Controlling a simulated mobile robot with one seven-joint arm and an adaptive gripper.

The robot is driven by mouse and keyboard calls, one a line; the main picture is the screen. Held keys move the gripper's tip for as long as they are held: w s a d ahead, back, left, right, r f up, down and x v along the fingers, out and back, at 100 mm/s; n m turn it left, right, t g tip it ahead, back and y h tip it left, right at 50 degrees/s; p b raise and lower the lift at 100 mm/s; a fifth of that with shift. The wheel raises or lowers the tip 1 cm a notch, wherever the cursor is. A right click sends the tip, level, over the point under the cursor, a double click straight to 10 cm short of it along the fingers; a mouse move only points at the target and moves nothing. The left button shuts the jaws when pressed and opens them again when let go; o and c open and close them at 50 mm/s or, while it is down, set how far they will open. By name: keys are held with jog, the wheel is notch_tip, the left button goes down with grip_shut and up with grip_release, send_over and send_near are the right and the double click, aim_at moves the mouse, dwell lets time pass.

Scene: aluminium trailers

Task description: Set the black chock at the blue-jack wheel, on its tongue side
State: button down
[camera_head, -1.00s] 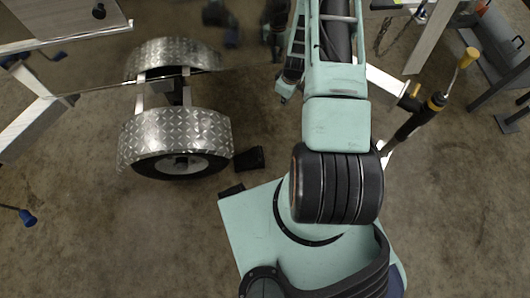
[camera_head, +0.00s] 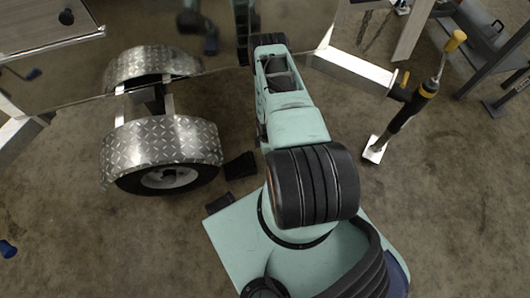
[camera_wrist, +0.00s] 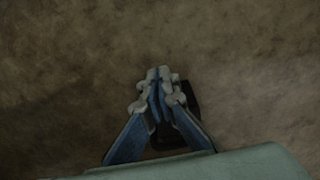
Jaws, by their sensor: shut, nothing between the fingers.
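A black chock (camera_head: 241,166) lies on the floor just right of the near wheel (camera_head: 168,178), which sits under a diamond-plate fender. A small gap shows between chock and tyre. In the head view my arm reaches away from me toward the trailer side, and my gripper is hidden there. In the wrist view my gripper (camera_wrist: 160,92) is shut and empty, pointing at the floor. A dark block-like shape (camera_wrist: 187,98) shows behind and right of its fingers; I cannot tell whether it is a chock. A blue-ended handle (camera_head: 8,249) shows at the left edge.
A jack with a yellow top (camera_head: 427,88) stands on a white foot at the right, by an aluminium beam (camera_head: 350,68). The trailer's dark side panel (camera_head: 120,30) stands beyond the wheel. A grey bench-like frame is at far right.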

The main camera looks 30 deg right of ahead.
notch_tip(320, 180, down, 5)
jog(key=shift+r+b, duration=0.2)
jog(key=shift+b, duration=0.55)
jog(key=a, duration=0.1)
jog(key=w+a, duration=0.1)
jog(key=shift+a, duration=0.95)
jog(key=shift+w+a+b, duration=0.25)
jog(key=shift+w+a, duration=0.1)
jog(key=shift+a, duration=0.85)
jog(key=shift+w+a+b, duration=0.3)
jog(key=shift+w+a, duration=0.05)
jog(key=shift+a, duration=0.85)
jog(key=shift+w+a+b, duration=0.25)
jog(key=shift+w+a, duration=0.1)
jog(key=shift+a, duration=0.85)
